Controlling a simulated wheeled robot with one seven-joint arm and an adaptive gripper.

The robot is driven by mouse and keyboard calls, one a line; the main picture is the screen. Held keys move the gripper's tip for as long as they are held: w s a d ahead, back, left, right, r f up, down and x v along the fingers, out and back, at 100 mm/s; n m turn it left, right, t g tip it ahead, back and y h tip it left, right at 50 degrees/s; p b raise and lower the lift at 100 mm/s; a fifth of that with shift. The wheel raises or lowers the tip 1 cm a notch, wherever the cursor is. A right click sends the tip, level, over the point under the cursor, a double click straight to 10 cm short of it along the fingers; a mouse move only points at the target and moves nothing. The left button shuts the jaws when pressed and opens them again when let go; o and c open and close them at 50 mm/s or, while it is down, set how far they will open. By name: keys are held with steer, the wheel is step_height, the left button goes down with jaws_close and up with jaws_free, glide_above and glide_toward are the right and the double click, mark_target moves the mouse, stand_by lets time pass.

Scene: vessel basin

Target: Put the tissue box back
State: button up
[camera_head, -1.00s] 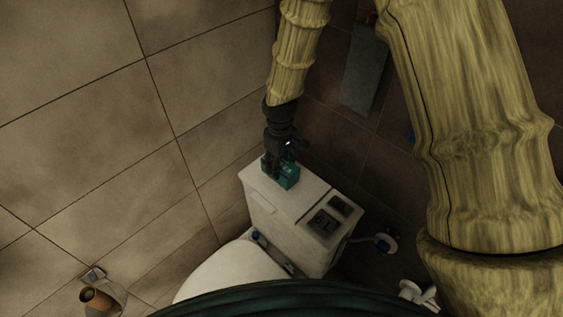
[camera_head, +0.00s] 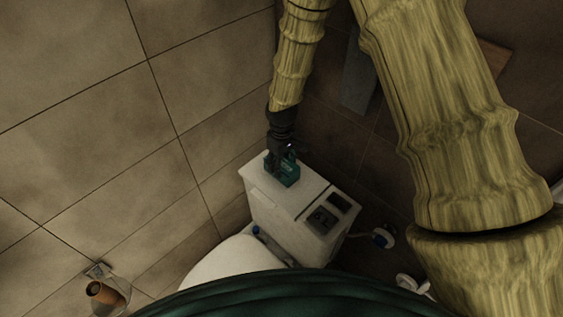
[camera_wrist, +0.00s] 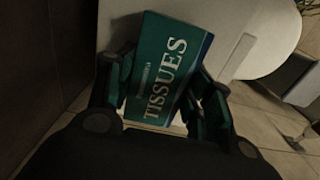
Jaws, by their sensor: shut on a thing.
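The tissue box (camera_head: 286,173) is a small teal box at the left end of the white toilet tank lid (camera_head: 305,187). In the wrist view the tissue box (camera_wrist: 165,72) shows its green face with white "TISSUES" lettering. My gripper (camera_head: 281,163) comes down on the box from above. In the wrist view my gripper (camera_wrist: 163,98) has a finger on each side of the box, shut on it. The box looks to be at the lid's surface; I cannot tell whether it rests fully on it.
Two dark panels (camera_head: 331,210) sit at the right end of the tank lid. The toilet seat (camera_head: 225,262) is in front of the tank. A holder with a brown roll (camera_head: 102,292) is at the lower left. Tiled wall (camera_head: 90,110) stands behind and left. The lid's middle is clear.

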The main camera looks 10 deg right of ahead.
steer(key=shift+f, duration=0.2)
steer(key=o, duration=1.1)
steer(key=shift+c, duration=0.2)
steer(key=shift+r, duration=0.3)
step_height(320, 180, up, 12)
steer(key=b, duration=0.3)
steer(key=shift+b, duration=0.35)
steer(key=shift+f, duration=0.15)
steer(key=shift+f+p, duration=1.9)
steer(key=shift+f, duration=4.05)
steer(key=shift+r, duration=0.1)
